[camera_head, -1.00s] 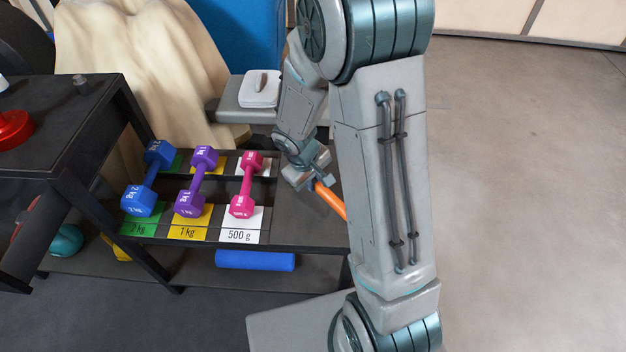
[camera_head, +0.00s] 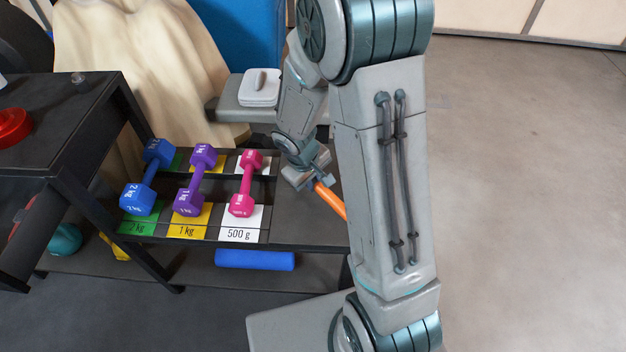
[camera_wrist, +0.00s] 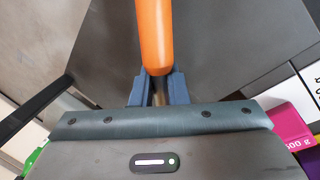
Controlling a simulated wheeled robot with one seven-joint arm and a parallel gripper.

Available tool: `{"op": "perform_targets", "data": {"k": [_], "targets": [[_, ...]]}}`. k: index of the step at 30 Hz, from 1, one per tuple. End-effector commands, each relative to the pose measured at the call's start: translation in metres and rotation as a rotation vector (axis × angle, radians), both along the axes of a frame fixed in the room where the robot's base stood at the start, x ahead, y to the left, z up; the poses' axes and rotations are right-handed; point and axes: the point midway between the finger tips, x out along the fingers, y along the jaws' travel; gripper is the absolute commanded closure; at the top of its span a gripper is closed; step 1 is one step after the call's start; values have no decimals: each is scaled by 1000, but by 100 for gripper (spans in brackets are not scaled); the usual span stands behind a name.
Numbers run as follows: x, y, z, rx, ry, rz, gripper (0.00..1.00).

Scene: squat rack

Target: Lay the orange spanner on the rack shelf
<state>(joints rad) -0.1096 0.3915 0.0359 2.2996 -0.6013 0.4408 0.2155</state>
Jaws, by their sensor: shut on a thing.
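The orange spanner (camera_head: 331,200) is held in my gripper (camera_head: 319,181) over the right end of the rack shelf (camera_head: 311,231). Part of the spanner is hidden behind my arm in the head view. In the wrist view the spanner (camera_wrist: 155,35) points away from my gripper (camera_wrist: 158,88), whose jaws are shut on it. The dark shelf surface (camera_wrist: 225,50) lies beneath it. I cannot tell whether the spanner touches the shelf.
Blue (camera_head: 147,178), purple (camera_head: 194,180) and pink (camera_head: 245,184) dumbbells lie left of my gripper on labelled cards. A blue roller (camera_head: 255,260) lies on the lower level. A white lidded box (camera_head: 261,88) sits on a grey bench behind. A black table (camera_head: 60,125) stands at left.

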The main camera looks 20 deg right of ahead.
Motion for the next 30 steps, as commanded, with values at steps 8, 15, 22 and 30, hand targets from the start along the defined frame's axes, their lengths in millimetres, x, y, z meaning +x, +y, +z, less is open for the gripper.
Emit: {"op": "perform_targets", "data": {"k": [8,15,22,30], "targets": [[0,0,-4,0,-1,0,100],[0,0,-6,0,-1,0,100],[0,0,-9,0,-1,0,100],[0,0,-12,0,-1,0,100]]}}
